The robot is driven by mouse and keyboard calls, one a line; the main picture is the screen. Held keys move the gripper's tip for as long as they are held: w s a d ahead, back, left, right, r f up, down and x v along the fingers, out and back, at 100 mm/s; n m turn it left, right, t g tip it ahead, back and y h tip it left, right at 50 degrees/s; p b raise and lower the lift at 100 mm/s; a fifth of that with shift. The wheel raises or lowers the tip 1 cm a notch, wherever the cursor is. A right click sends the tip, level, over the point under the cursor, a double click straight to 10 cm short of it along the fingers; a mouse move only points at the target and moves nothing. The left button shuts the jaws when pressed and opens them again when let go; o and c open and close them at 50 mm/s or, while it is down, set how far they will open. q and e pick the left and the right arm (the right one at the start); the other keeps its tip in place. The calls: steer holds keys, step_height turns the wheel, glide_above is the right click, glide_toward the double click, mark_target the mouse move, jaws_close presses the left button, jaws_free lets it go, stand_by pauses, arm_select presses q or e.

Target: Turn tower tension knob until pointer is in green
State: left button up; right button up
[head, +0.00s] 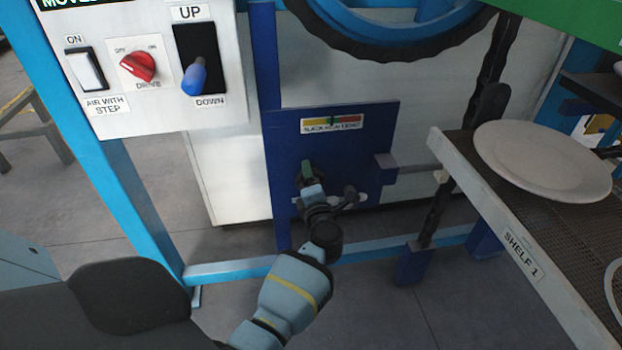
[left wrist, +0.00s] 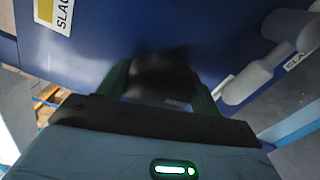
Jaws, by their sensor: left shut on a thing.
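The tension gauge (head: 332,124) is a small strip on the dark blue panel (head: 365,140), with yellow at left, green in the middle and red at right. A thin dark mark stands near the green middle; it is too small to tell exactly where the pointer lies. Below it, my left gripper (head: 311,180) is at the panel, its green fingers on the knob. In the left wrist view my left gripper (left wrist: 162,82) has a finger on each side of the dark round knob (left wrist: 160,72) and is shut on it. The gripper mostly hides the knob in the head view.
A grey lever (left wrist: 265,70) sits right of the knob. Shelf 1 (head: 520,262) juts in at the right, with a white plate (head: 545,160) on it. A control box (head: 140,110) with switches hangs at upper left. A blue-rimmed wheel (head: 390,40) is above.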

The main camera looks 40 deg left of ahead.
arm_select(q)
steer(key=o, duration=1)
arm_select(e)
steer(key=shift+w, duration=0.25)
arm_select(q)
steer(key=p+v, duration=0.1)
steer(key=v, duration=0.7)
arm_select(e)
steer(key=shift+s+a+r, duration=0.15)
steer(key=shift+a+r, duration=0.05)
steer(key=shift+r, duration=0.55)
steer(key=shift+w, duration=0.35)
